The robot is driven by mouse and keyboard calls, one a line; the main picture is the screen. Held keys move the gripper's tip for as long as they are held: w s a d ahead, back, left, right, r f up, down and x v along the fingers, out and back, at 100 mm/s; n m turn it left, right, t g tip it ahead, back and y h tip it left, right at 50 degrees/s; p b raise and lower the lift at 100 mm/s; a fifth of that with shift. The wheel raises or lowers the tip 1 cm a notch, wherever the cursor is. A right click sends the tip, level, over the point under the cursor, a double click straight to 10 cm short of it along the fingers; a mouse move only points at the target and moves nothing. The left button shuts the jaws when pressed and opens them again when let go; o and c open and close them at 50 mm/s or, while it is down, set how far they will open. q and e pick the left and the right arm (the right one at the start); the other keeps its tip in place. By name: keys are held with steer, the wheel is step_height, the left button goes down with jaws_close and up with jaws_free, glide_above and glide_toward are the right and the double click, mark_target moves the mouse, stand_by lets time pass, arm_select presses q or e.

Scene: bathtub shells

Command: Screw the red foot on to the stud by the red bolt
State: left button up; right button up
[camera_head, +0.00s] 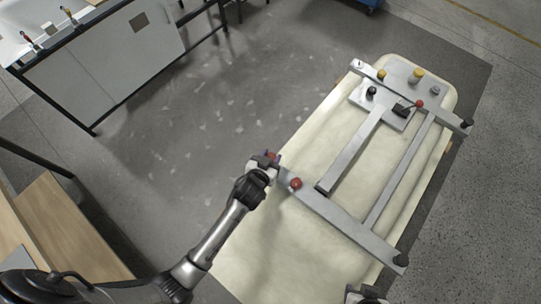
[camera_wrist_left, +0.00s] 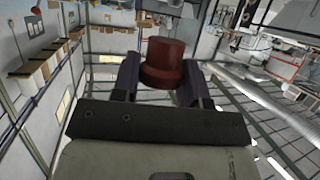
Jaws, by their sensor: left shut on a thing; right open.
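My left gripper (camera_head: 268,163) is shut on the red foot (camera_head: 274,156), which shows between both fingers in the left wrist view (camera_wrist_left: 165,62). It holds the foot at the left end of the near metal crossbar (camera_head: 335,215). The red bolt (camera_head: 295,183) stands on that bar, just right of the gripper. The stud at this end is hidden by the gripper, so I cannot tell whether the foot touches it. My right gripper (camera_head: 367,295) shows only partly at the bottom edge; it is open.
The metal frame lies on an upturned cream tub shell (camera_head: 270,225). Black feet sit at the bar ends on the right (camera_head: 401,260) and far right (camera_head: 467,124). Another red bolt (camera_head: 419,104) is on the far bar. The floor left of the shell is clear up to a grey cabinet (camera_head: 100,60).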

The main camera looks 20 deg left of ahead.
arm_select(q)
steer(key=shift+f, duration=0.55)
stand_by(1.3)
steer(key=shift+p, duration=0.3)
stand_by(0.6)
steer(key=shift+f, duration=0.7)
steer(key=shift+f+b, duration=0.6)
steer(key=shift+b, duration=0.05)
steer(key=o, duration=1)
steer(key=shift+s, duration=0.1)
